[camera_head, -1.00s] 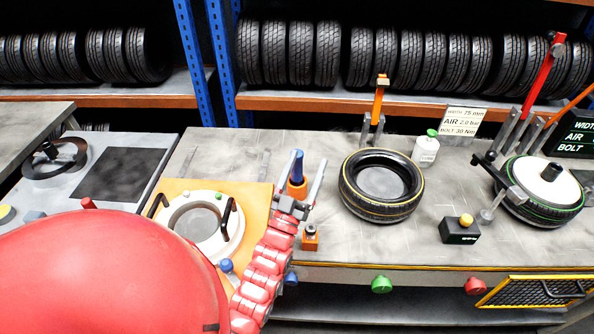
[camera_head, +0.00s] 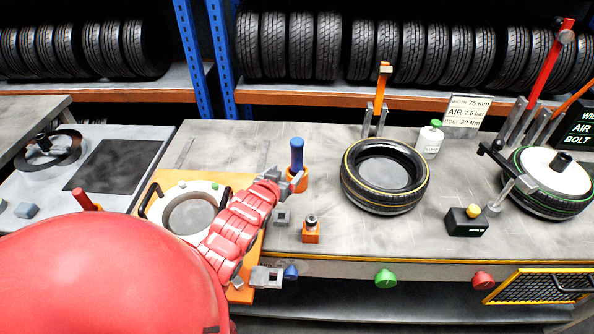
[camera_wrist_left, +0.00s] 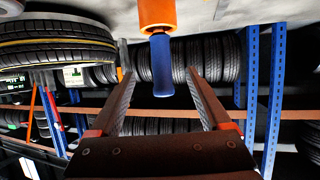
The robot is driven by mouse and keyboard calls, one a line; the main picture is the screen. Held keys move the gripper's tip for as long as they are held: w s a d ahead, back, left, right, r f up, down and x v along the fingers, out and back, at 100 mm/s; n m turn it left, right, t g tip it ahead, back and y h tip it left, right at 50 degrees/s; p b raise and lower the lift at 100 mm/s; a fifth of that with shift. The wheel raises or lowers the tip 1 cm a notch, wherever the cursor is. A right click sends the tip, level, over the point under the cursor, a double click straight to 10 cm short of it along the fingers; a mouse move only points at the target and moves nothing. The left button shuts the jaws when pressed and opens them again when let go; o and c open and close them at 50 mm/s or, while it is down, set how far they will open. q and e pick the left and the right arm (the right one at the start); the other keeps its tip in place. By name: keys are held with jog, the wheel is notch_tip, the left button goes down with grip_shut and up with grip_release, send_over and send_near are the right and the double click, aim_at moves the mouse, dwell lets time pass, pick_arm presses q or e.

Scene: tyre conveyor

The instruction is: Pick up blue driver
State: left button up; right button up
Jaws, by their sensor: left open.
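The blue driver (camera_head: 297,153) stands upright in an orange holder (camera_head: 301,182) on the bench, left of the loose tyre. My left gripper (camera_head: 281,177) is low beside the holder, reaching in from the left, and is partly hidden by its own red arm. In the left wrist view, the driver (camera_wrist_left: 162,68) and holder (camera_wrist_left: 157,14) appear upside down. The driver shows between the two spread fingers, with gaps on both sides. The left gripper is open and empty. Whether the fingers reach past the handle in depth is unclear. My right gripper is not in view.
A loose tyre (camera_head: 350,190) lies right of the holder. An orange board (camera_head: 252,246) with a white ring fixture (camera_head: 158,217) is at left. A black box (camera_head: 466,226) and wheel stand further right.

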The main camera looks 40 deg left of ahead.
aim_at(296, 161)
pick_arm(q)
jog(key=p+x, duration=0.2)
jog(key=x, duration=0.6)
jog(key=shift+w+r, duration=0.15)
jog(key=shift+w, duration=0.3)
jog(key=shift+w+a+f+p, duration=0.25)
jog(key=shift+w+p, duration=0.2)
jog(key=shift+p, duration=0.25)
jog(key=p+x, duration=0.1)
jog(key=x, duration=0.2)
jog(key=shift+w+a+p, duration=0.1)
jog(key=shift+w+p, duration=0.15)
jog(key=shift+p, duration=0.05)
jog(key=shift+w+a+f, duration=0.1)
jog(key=shift+w+f, duration=0.15)
jog(key=shift+f, duration=0.05)
jog(key=shift+r, duration=0.1)
grip_shut()
